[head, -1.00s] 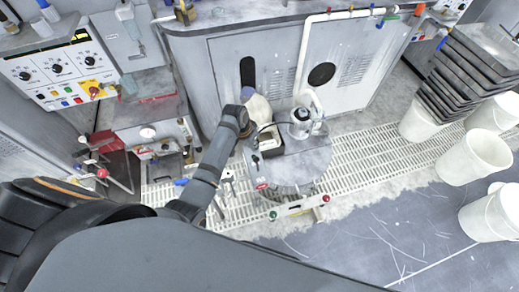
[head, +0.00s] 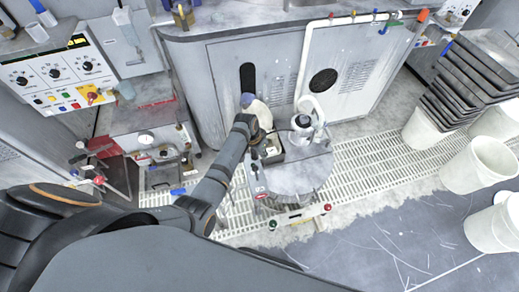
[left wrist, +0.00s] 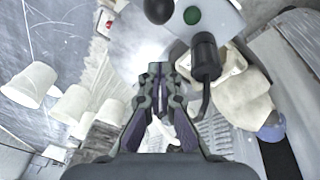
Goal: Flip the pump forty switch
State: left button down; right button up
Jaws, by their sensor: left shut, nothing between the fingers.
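My left gripper (left wrist: 160,72) shows in the left wrist view with its two fingers together and nothing between them. In the head view the left gripper (head: 259,145) is small and partly hidden by its arm, beside the left side of the round grey polishing table (head: 303,172). In the wrist view, a grey panel at the top carries a black knob (left wrist: 158,10) and a green button (left wrist: 192,15). A dark cylinder with a cable (left wrist: 205,58) stands right of the fingertips. I cannot read any label, so I cannot tell which control is the pump forty switch.
A front bar on the table has a green button (head: 273,224) and a red button (head: 327,208). A grey cabinet (head: 215,75) stands behind. White buckets (head: 478,163) and stacked dark trays (head: 465,85) stand at the right. The blue-grey floor in front is mostly clear.

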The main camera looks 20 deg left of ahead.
aim_at(256, 173)
pick_arm(q)
jog(key=s+p, duration=0.1)
jog(key=s+a+f, duration=0.1)
jog(key=s, duration=0.1)
jog(key=shift+f+p, duration=0.2)
jog(key=shift+p, duration=0.15)
jog(key=shift+s, duration=0.2)
